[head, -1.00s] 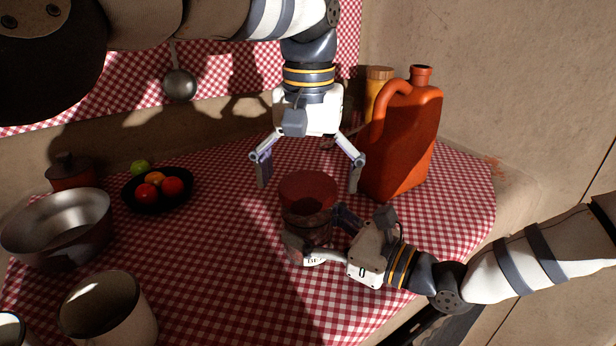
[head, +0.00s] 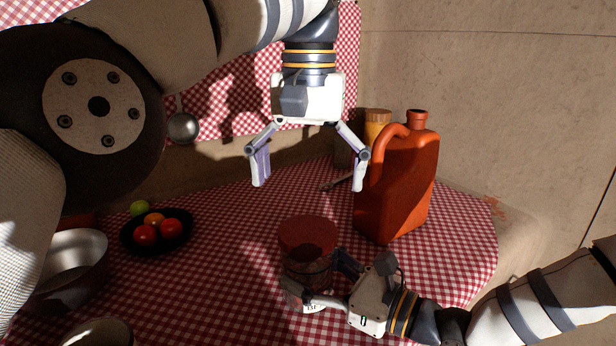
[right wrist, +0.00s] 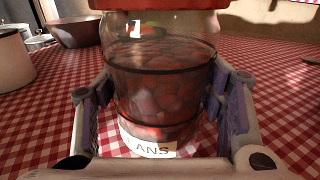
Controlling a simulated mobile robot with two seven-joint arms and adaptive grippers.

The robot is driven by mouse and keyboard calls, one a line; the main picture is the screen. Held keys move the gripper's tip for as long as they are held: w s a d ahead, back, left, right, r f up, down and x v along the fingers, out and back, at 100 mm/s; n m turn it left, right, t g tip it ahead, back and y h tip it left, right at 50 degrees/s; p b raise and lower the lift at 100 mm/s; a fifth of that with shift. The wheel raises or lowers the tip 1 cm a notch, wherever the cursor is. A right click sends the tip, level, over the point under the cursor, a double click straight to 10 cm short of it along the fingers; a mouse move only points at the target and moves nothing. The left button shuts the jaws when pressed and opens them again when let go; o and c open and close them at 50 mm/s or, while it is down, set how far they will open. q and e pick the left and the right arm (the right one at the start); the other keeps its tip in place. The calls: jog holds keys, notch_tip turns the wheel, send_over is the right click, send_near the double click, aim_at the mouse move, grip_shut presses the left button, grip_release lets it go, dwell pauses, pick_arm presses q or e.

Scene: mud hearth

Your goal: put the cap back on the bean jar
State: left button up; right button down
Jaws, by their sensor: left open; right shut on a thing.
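The bean jar (head: 306,268) is a clear glass jar of dark red beans with a white label, upright over the checked cloth. The red cap (head: 308,232) sits on top of its mouth; whether it is screwed tight I cannot tell. In the right wrist view the jar (right wrist: 160,90) fills the middle, with the cap's lower edge (right wrist: 160,4) against the glass top. My right gripper (head: 318,277) is shut on the jar's body from the side. My left gripper (head: 309,183) is open and empty, pointing down above the cap, its fingers apart from it.
An orange jug (head: 398,185) stands right of the jar, with a wooden-topped container (head: 377,125) behind it. A black bowl (head: 157,238) of fruit and a metal bowl (head: 68,265) are on the left. The checked cloth (head: 225,260) between fruit bowl and jar is clear.

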jog(key=shift+f, duration=0.1)
jog(key=shift+c, duration=1.6)
grip_release()
jog(key=v, duration=1.2)
